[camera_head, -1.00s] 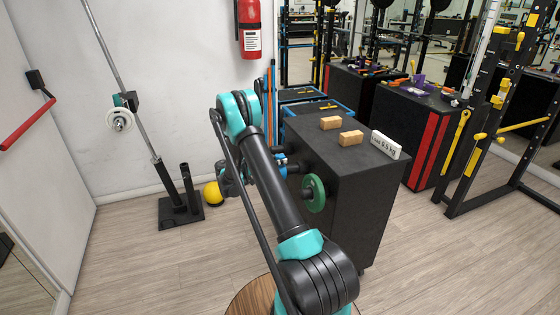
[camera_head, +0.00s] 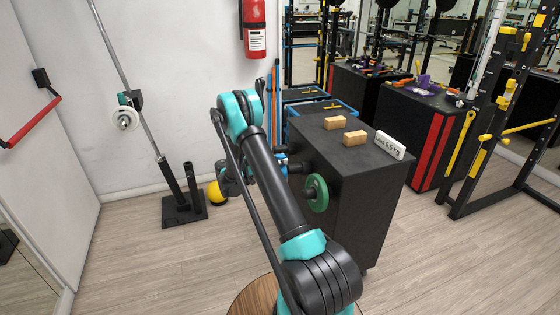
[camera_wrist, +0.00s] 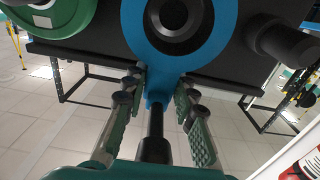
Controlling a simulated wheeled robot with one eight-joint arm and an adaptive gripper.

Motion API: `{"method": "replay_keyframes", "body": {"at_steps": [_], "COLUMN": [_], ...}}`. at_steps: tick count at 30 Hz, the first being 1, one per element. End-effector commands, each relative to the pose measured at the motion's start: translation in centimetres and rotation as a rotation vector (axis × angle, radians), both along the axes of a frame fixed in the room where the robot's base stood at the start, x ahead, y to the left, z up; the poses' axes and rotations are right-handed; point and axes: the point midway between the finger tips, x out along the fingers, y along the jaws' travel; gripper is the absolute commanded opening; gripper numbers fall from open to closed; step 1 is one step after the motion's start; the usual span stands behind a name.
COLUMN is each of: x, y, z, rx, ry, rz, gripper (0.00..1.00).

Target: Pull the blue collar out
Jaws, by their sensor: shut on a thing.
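The blue collar (camera_wrist: 208,40) is a ring with a narrow tab, seen close up in the wrist view. The ring sits around a black peg (camera_wrist: 174,16) on the side of a black box. Its tab hangs down between the fingers of my gripper (camera_wrist: 158,98), which is shut on it. In the head view only a bit of the blue collar (camera_head: 281,160) shows beside the box, and my arm hides most of the gripper.
A green disc (camera_head: 316,193) sits on another peg of the black box (camera_head: 345,220), close to my arm; it also shows in the wrist view (camera_wrist: 40,50). Another bare peg (camera_wrist: 285,42) is to the right. Two wooden blocks (camera_head: 354,138) and a weight sign lie on top.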

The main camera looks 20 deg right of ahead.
Motion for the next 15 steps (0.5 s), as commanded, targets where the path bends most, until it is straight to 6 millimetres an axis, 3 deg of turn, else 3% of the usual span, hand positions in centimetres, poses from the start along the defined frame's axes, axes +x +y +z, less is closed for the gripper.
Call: {"method": "replay_keyframes", "body": {"at_steps": [15], "x": [-0.01], "y": [0.92], "z": [0.12], "rx": [0.0], "ry": [0.0], "rz": [0.001], "gripper": [0.0]}}
